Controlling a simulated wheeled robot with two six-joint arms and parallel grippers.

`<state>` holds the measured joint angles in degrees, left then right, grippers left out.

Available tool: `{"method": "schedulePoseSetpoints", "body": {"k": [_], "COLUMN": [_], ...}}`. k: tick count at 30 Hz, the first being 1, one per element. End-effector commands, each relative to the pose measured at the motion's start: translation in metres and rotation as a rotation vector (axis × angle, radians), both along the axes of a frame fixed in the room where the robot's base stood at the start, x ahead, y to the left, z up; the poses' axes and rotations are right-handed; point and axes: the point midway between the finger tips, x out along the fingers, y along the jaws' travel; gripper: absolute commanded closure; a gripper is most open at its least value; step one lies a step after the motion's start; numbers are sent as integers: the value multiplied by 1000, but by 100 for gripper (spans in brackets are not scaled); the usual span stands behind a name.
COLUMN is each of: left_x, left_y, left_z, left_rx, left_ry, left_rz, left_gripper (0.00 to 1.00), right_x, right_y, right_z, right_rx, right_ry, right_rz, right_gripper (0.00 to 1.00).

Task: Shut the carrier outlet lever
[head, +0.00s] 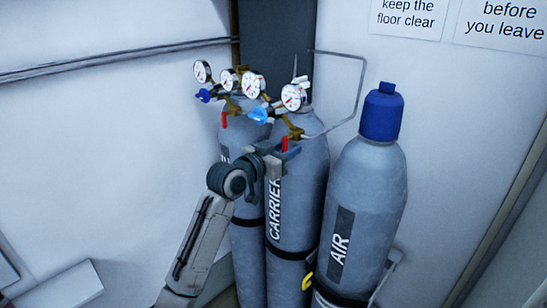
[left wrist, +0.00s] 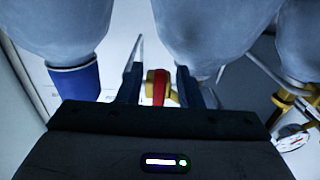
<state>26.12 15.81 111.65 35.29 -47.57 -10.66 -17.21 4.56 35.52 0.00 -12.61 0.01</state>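The carrier cylinder (head: 300,205) is grey, stands in the middle of the head view and is marked CARRIER. Its outlet lever (head: 284,144) is red and sits below the brass regulator, pointing roughly upright. My left gripper (head: 283,158) is at the front of this cylinder, right at the lever. In the left wrist view, which looks upside down, the red lever (left wrist: 159,90) lies between the two dark fingers of the gripper (left wrist: 160,88). The fingers are open, with a gap on each side of the lever. My right gripper is not in view.
The air cylinder (head: 372,200) with a blue cap (head: 382,112) stands close on the right. Another grey cylinder (head: 247,240) stands on the left, with its own red lever (head: 223,120). Several gauges (head: 293,97) and a bent pipe (head: 360,85) crowd above. Open space lies left.

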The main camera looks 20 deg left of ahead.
Motion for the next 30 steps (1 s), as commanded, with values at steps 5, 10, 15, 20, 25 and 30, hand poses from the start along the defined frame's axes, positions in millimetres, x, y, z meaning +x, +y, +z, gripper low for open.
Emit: {"method": "schedulePoseSetpoints", "body": {"k": [5, 10, 15, 20, 25, 30], "left_x": [-34, -63, -80, -88, -90, -90], "left_y": [12, 22, 28, 30, 31, 31], "left_z": [-5, -4, -2, -2, -1, -1], "left_rx": [9, 8, 6, 3, 1, 1], "left_ry": [-2, -2, -1, 1, 1, 1], "left_rz": [1, 1, 2, 0, 0, 0], "left_gripper": [67, 67, 67, 67, 67, 67], "right_x": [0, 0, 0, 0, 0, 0], "right_y": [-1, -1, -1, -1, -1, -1], "right_z": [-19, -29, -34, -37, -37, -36], "right_rx": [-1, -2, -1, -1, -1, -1], "right_ry": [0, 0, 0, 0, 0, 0], "right_rz": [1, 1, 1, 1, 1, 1], "right_gripper": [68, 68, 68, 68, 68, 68]}}
